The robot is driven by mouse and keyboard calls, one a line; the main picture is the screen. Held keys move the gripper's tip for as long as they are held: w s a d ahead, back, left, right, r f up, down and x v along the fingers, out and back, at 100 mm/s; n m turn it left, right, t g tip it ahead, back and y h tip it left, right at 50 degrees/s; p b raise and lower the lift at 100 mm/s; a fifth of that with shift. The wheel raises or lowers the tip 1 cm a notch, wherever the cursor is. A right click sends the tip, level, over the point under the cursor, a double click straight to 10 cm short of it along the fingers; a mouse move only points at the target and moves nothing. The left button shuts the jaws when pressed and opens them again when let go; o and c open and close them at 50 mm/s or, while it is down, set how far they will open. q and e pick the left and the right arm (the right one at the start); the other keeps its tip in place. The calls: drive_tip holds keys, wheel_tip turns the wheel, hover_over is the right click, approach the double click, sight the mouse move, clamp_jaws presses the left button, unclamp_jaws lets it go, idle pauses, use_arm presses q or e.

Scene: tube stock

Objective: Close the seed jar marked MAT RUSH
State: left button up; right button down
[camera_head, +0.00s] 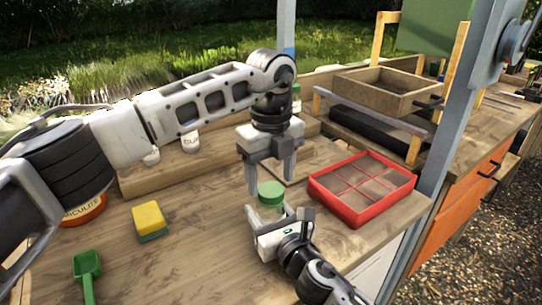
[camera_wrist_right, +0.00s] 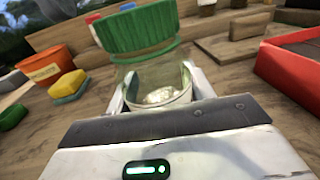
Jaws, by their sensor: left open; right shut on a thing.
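A clear glass jar (camera_head: 268,211) stands near the front middle of the bench with a green lid (camera_head: 271,190) on its top. In the right wrist view the jar (camera_wrist_right: 152,78) holds a little pale matter at the bottom, and the ribbed green lid (camera_wrist_right: 138,30) sits over its mouth; I cannot tell how tight it is. No marking is readable on it. My right gripper (camera_head: 277,214) is shut around the jar's glass body. My left gripper (camera_head: 268,183) is open and points down above or just behind the lid; no contact with it is clear.
A red divided tray (camera_head: 334,205) is close to the right of the jar. A yellow and green sponge (camera_head: 149,218), a green scoop (camera_head: 87,264) and an orange pot (camera_head: 86,212) lie left. A wooden box (camera_head: 372,97) stands behind. The bench between sponge and jar is clear.

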use_arm(q)
drive_tip(key=shift+f, duration=1.1)
